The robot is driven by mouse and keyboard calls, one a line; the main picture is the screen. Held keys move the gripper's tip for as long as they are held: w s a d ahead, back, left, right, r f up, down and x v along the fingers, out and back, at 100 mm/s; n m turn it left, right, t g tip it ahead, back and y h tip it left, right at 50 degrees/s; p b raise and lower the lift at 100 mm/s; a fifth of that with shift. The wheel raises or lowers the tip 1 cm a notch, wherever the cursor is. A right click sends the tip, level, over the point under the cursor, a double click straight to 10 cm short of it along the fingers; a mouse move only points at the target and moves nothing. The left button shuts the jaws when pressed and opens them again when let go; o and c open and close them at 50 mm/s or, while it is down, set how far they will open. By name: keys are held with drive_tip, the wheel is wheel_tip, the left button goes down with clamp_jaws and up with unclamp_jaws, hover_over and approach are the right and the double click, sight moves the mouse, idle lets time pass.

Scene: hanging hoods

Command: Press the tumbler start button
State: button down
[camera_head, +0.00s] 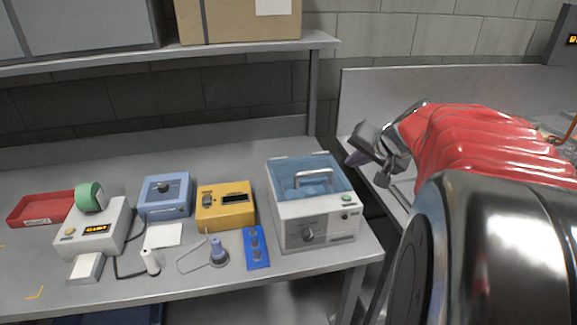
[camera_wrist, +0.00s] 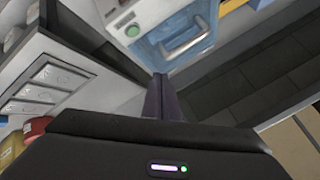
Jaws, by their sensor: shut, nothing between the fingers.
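The tumbler (camera_head: 290,212) is a white box with a clear blue lid and a grey handle, at the right end of the bench. Its green button (camera_head: 347,198) is at the right of its upper front edge, and a dark knob is lower on the front. In the wrist view, the green button (camera_wrist: 133,30) is at the top, left of the blue lid. My gripper (camera_head: 352,159) is shut and empty, just right of the tumbler's back corner in the head view. Its closed fingertips (camera_wrist: 160,76) point towards the tumbler in the wrist view and are apart from the button.
Left of the tumbler are a blue vial stand (camera_head: 256,247), a yellow device (camera_head: 226,206), a blue device (camera_head: 165,197), a white device with green tape (camera_head: 95,224) and a red tray (camera_head: 40,208). A shelf (camera_head: 180,53) with a cardboard box overhangs the bench's back.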

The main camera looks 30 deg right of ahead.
drive_tip(key=shift+f, duration=4.25)
drive_tip(key=shift+f, duration=0.8)
drive_tip(key=shift+r, duration=0.85)
drive_tip(key=shift+r, duration=2.5)
